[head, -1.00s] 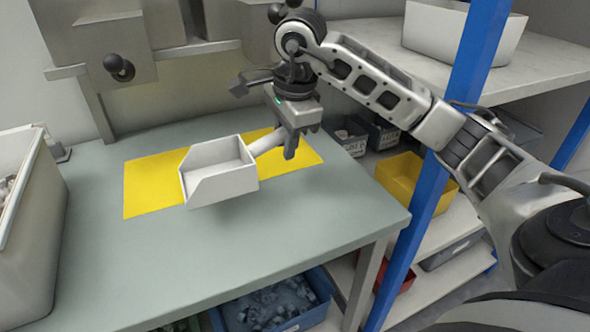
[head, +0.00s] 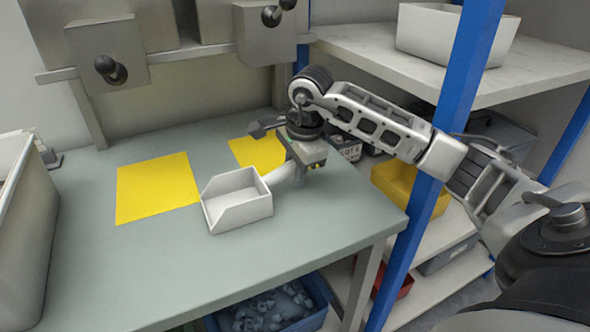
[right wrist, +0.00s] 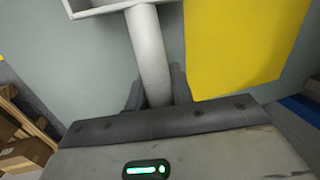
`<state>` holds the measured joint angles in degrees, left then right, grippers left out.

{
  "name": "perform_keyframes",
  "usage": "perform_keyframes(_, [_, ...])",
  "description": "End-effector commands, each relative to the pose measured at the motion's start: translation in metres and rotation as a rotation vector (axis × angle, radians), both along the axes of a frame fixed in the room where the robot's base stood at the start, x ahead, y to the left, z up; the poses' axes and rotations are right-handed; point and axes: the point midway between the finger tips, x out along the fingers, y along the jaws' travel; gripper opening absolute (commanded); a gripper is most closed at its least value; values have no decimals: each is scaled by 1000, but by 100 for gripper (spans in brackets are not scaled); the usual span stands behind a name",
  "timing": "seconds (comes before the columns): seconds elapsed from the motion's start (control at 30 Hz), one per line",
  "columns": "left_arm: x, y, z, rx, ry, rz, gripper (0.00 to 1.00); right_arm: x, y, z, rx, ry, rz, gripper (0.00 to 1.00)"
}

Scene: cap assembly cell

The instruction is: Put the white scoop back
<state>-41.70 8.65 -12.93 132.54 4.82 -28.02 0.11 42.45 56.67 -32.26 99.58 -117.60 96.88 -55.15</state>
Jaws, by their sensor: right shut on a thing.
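The white scoop (head: 240,207) is at the table's right part, its open tray facing up and to the left of my right gripper (head: 297,174). My right gripper is shut on the scoop's handle, which shows in the right wrist view (right wrist: 149,50) between the fingers (right wrist: 156,88). The scoop's tray is cut off at the top of that view (right wrist: 98,7). I cannot tell whether the scoop touches the table. A yellow mat (head: 157,190) lies to its left, and another yellow patch (head: 258,152) lies behind it. My left gripper is not in view.
The grey table (head: 130,262) is clear in front. A large grey bin (head: 28,240) stands at the left edge. A blue shelf post (head: 440,140) and a yellow bin (head: 405,192) are at the right. Dispensers with black knobs (head: 108,68) stand at the back.

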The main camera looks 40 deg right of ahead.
Motion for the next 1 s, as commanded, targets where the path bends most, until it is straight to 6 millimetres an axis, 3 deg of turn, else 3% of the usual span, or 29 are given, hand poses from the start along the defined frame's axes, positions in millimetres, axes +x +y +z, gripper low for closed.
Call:
perform_keyframes(0.07, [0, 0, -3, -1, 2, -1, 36, 0, 0, -2, 0, -1, 0, 0])
perform_keyframes(0.1, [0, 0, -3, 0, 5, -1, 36, 0, 0, -1, 0, 0, 0, 34])
perform_keyframes(0.17, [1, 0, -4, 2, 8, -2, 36, 0, 0, -1, 0, 0, 0, 45])
perform_keyframes(0.43, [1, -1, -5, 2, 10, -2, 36, 0, 0, 0, 0, 0, 0, 45])
perform_keyframes(0.57, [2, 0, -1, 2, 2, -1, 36, -1, 0, 10, -1, -3, 0, 45])
perform_keyframes(1.0, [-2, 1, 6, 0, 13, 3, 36, -19, 0, 96, -1, -4, 0, 45])
